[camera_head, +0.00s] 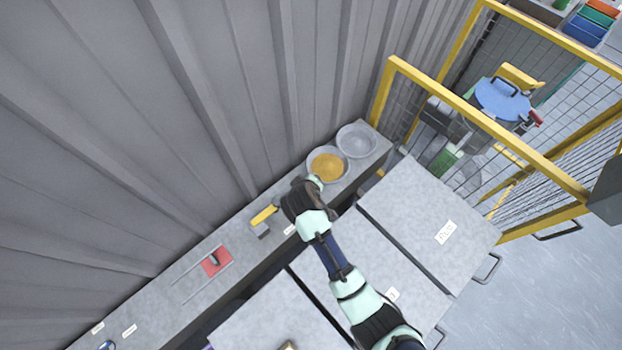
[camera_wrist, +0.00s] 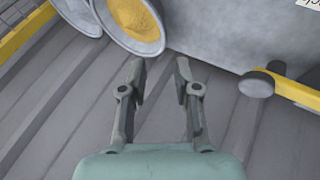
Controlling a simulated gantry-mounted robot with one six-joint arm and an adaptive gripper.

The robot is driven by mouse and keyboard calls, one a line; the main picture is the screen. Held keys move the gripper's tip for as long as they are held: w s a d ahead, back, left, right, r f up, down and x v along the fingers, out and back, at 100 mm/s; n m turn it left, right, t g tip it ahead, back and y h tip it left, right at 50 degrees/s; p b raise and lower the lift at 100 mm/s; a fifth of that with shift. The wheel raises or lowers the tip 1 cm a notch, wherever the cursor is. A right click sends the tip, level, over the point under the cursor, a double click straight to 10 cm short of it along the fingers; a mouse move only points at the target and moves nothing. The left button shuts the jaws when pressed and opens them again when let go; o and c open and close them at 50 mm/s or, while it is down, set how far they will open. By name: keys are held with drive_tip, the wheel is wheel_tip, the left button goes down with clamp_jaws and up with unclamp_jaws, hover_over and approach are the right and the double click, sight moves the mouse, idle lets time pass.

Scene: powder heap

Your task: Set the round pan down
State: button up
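A round pan (camera_head: 341,177) with a heap of yellow powder (camera_head: 327,167) rests on the grey counter, near its right end. It shows at the top left of the wrist view (camera_wrist: 160,47), with the powder (camera_wrist: 136,19) in it. My gripper (camera_wrist: 160,68) is open, its two fingers apart with nothing between them. In the wrist view, the pan's rim lies just beyond the left fingertip; I cannot tell whether they touch. In the head view, my wrist is beside the pan and hides part of the counter.
A second round pan (camera_head: 357,141), without yellow powder, stands beside the first. A yellow-handled tool (camera_head: 264,215) and a red item (camera_head: 216,261) lie farther left on the counter. The corrugated wall (camera_head: 150,120) runs close behind. A yellow-framed fence (camera_head: 480,115) stands at the right.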

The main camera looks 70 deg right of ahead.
idle(0.4)
drive_tip(key=w+a+r+n+t+y, duration=0.1)
drive_tip(key=w+a+r+t, duration=0.2)
drive_tip(key=w+a+r, duration=0.3)
drive_tip(key=w+a+r+t, duration=0.2)
drive_tip(key=w+a+r, duration=0.25)
drive_tip(key=a, duration=0.35)
drive_tip(key=a+r+n+t+y, duration=0.1)
drive_tip(key=a+r+t+y, duration=0.2)
drive_tip(key=a+r, duration=0.5)
drive_tip(key=s+a+r+n+t+y, duration=0.1)
drive_tip(key=a+r+n+t+y, duration=0.1)
drive_tip(key=a+r, duration=0.6)
drive_tip(key=a+y, duration=0.1)
drive_tip(key=a, duration=0.5)
drive_tip(key=shift+s+a+t, duration=0.15)
drive_tip(key=shift+s+t, duration=0.1)
drive_tip(key=shift+t, duration=0.15)
drive_tip(key=shift+r, duration=0.15)
drive_tip(key=shift+c, duration=1.8)
